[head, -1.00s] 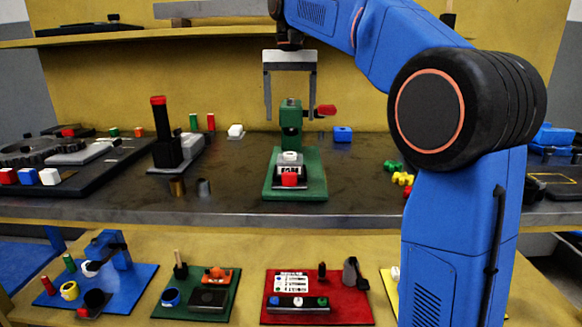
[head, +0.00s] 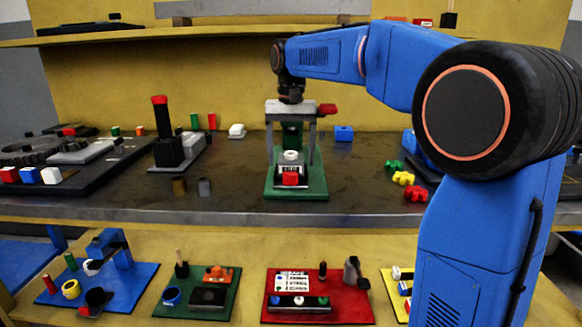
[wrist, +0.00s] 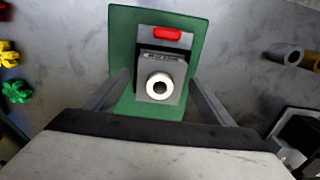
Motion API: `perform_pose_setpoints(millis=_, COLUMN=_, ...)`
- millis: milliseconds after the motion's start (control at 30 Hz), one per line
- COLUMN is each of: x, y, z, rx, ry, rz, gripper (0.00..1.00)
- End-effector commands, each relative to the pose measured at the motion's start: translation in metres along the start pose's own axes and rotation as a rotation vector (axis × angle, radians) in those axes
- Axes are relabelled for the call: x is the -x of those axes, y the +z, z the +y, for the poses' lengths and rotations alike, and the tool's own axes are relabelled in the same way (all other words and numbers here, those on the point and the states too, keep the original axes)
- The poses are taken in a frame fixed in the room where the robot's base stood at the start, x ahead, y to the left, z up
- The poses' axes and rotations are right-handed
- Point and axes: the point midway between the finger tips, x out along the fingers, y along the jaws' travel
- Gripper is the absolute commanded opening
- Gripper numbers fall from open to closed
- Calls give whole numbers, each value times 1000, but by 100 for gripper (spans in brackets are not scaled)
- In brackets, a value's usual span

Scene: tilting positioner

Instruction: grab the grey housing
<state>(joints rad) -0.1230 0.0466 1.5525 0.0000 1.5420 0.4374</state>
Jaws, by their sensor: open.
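The grey housing (head: 290,168) sits on the green positioner (head: 310,187) in the middle of the bench. In the wrist view the housing (wrist: 172,69) is a grey block with a white ring around a dark hole on top. A red part (head: 290,179) is at its front; it also shows in the wrist view (wrist: 167,33). My gripper (head: 291,160) is open and points down over the positioner. In the wrist view its fingers (wrist: 160,80) lie one on each side of the housing, apart from it. The finger height relative to the housing is hard to tell.
A black and grey fixture with a red top (head: 160,100) stands at left. Small cylinders (head: 204,187) and coloured knobs (head: 403,178) flank the positioner. Bare bench lies between.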

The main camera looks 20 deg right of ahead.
Motion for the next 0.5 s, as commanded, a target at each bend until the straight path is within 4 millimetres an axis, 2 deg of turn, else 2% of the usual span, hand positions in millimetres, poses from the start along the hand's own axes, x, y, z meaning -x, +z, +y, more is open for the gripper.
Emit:
perform_pose_setpoints(millis=133, x=-13, y=0, z=0, rx=-1, ry=0, rz=-1, gripper=77)
perform_pose_setpoints(millis=400, x=-15, y=0, z=0, rx=-1, ry=0, rz=0, gripper=77)
perform_pose_setpoints(millis=500, x=-15, y=0, z=0, rx=-1, ry=0, rz=-1, gripper=53)
